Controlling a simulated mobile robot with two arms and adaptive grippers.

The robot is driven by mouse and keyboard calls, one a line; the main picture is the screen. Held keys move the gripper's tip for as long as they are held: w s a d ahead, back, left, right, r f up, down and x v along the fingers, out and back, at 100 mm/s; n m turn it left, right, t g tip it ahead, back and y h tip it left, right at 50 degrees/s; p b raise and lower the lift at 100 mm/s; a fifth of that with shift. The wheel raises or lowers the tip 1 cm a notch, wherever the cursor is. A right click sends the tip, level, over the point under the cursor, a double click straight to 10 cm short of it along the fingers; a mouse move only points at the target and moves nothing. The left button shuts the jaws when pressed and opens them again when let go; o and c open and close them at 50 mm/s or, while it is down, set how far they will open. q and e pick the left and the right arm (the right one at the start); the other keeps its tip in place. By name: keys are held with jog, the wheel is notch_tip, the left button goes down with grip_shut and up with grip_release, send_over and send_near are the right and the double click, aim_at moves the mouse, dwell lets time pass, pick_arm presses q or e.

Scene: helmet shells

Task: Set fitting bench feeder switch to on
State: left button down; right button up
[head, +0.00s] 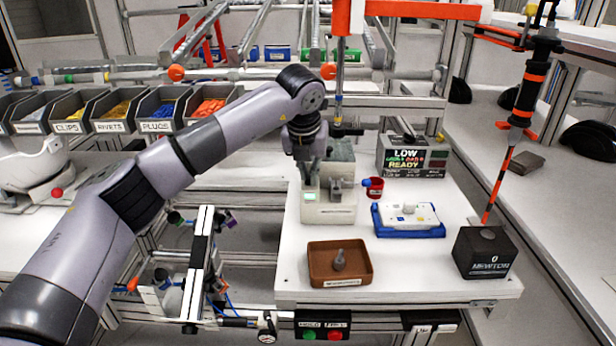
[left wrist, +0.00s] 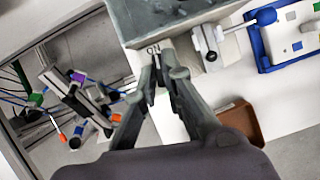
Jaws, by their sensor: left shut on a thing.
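The bench feeder (head: 328,212) is a pale box with a small green display and a grey top, standing on the white fitting bench. My left gripper (head: 312,180) comes down on it from above. In the left wrist view, the fingertips (left wrist: 160,76) are closed together at the feeder's (left wrist: 180,14) near face, just below an "ON" label (left wrist: 153,49). They are shut on the small switch there, which they mostly hide, so I cannot tell its position. My right gripper is not in view.
A brown tray (head: 318,276) with a grey part stands in front of the feeder. To its right are a red cup (head: 375,187), a blue tray (head: 410,233), a sign box (head: 408,158) and a black block (head: 485,262). A driver tool (head: 530,90) hangs at right.

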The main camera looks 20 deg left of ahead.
pick_arm(q)
jog(key=shift+d+n+y+b, duration=0.1)
jog(key=shift+n+y+b, duration=0.25)
jog(key=shift+n, duration=0.55)
jog(key=shift+r, duration=0.1)
jog(key=c, duration=2)
grip_release()
jog(key=v, duration=1.2)
jog(key=shift+w, duration=0.15)
